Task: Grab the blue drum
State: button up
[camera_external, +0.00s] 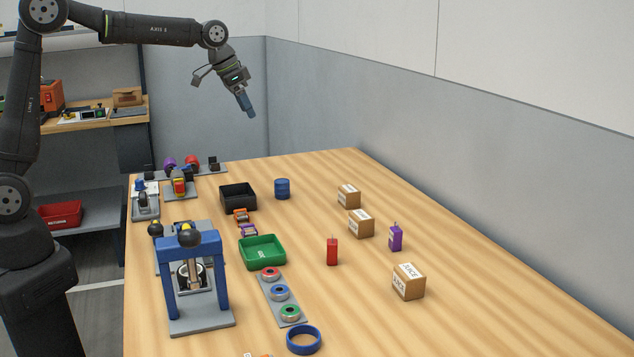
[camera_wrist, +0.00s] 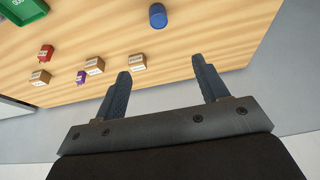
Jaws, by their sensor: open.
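The blue drum (camera_external: 282,188) stands upright on the wooden table, to the right of a black bin. In the wrist view the blue drum (camera_wrist: 157,16) shows near the top edge, beyond the fingertips and apart from them. My gripper (camera_external: 250,112) hangs in the air well above the far part of the table. In the wrist view my gripper (camera_wrist: 160,78) has its two fingers wide apart with nothing between them.
A black bin (camera_external: 238,196) stands just left of the drum. Cardboard boxes (camera_external: 349,196), a red carton (camera_external: 332,252) and a purple carton (camera_external: 396,238) stand to its right and nearer. A green bin (camera_external: 263,252) and a blue press (camera_external: 190,250) are nearer. A grey wall (camera_external: 480,180) borders the right side.

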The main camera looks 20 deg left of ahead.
send_near(281, 181)
jog(key=w+f, duration=0.1)
jog(key=f, duration=0.2)
jog(key=w+d+f, duration=0.1)
jog(key=shift+w+d+f, duration=0.1)
jog(key=shift+w+f, duration=0.05)
jog(key=shift+w, duration=0.2)
jog(key=shift+s+x, duration=0.15)
jog(key=shift+x, duration=0.75)
jog(key=shift+s+x, duration=0.15)
jog(key=shift+x, duration=0.8)
jog(key=shift+s+x, duration=0.2)
jog(key=shift+x, duration=0.7)
jog(key=shift+f, duration=0.1)
jog(key=c, duration=1.1)
